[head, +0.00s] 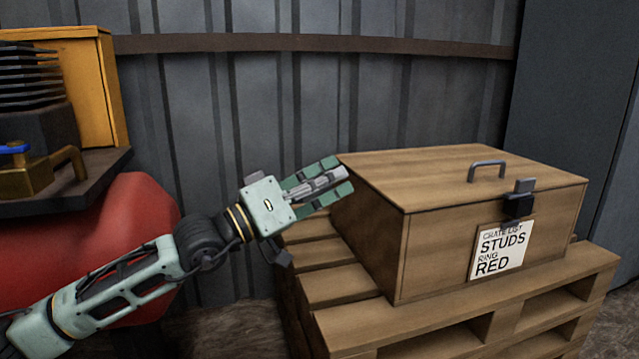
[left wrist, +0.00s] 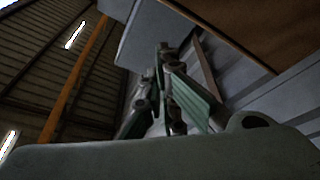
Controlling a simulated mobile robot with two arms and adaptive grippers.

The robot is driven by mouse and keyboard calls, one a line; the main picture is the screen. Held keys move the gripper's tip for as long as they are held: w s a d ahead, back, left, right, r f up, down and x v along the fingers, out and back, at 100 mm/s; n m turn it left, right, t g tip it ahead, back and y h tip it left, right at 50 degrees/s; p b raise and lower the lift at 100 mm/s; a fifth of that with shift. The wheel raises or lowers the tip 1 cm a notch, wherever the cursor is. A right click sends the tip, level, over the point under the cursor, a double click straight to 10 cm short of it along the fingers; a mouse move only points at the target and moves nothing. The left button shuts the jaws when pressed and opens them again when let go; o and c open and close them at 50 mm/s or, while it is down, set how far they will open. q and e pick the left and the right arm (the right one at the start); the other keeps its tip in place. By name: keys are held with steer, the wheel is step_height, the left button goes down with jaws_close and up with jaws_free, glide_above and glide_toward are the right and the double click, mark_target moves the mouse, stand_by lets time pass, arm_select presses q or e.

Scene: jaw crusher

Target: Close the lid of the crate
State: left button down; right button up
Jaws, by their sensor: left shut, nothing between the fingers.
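The wooden crate (head: 370,246) stands on a pallet at the right of the head view. Its lid (head: 430,178) lies flat on the top, down on the walls, with a metal handle (head: 487,165) on it. A dark latch (head: 519,200) sits at the front edge of the lid. My left gripper (head: 340,178) is shut and empty beside the crate's back left corner. It also shows in the left wrist view (left wrist: 165,65), with brown wood, probably the crate, at the upper right. My right gripper is in neither view.
The pallet (head: 470,318) has free slats left of the crate. A label (head: 499,249) reading "STUDS RING RED" is on the crate's front. A red rounded body (head: 120,225) and a yellow machine (head: 75,75) stand at the left. A corrugated wall (head: 270,110) closes the back.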

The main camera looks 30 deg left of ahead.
arm_select(q)
steer(key=shift+s+a+f+b, duration=0.4)
steer(key=shift+s+a+b, duration=0.05)
steer(key=shift+s+a, duration=0.35)
